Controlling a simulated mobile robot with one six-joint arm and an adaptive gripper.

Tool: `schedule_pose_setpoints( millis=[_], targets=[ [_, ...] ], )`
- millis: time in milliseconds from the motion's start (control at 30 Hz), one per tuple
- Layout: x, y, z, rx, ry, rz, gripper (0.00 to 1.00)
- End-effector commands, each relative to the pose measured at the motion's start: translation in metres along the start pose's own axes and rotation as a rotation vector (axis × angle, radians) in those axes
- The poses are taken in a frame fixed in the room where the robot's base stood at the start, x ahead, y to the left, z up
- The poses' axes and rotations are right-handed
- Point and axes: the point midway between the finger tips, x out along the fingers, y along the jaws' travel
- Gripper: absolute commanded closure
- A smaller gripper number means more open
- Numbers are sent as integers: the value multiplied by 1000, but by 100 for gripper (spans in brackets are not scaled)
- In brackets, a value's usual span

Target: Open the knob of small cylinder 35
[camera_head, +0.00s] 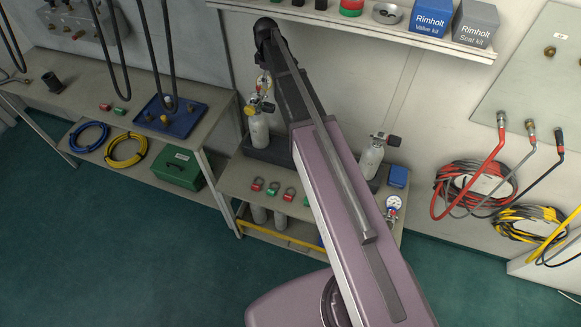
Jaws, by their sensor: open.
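Two small white cylinders stand upright on the low bench, and no number is legible on either. The left cylinder (258,131) has a valve with a yellow knob (250,110) and brass and dark fittings on top. The right cylinder (371,160) has a valve with a dark knob (393,141). I cannot tell which one is cylinder 35, or whether either knob is turned. My arm crosses the middle of the view, rising beside the left cylinder and hiding the bench between the two. My gripper cannot be made out; it is hidden or out of view.
The low bench (235,181) carries several red and green shackle-like pieces, a blue box (398,177) and a gauge (393,203). A shelf (350,31) with boxes overhangs the back. Hoses hang at right. Another bench (110,112) stands left; green floor in front is clear.

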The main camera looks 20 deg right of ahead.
Motion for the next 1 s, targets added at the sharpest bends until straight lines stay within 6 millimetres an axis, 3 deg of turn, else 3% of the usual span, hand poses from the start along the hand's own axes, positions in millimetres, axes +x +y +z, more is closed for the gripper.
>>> schedule_pose_setpoints(
  millis=[67,1000],
  targets=[
    [-7,0,0,0,0,0,10],
    [64,-83,59,331,0,0,10]
  ],
)
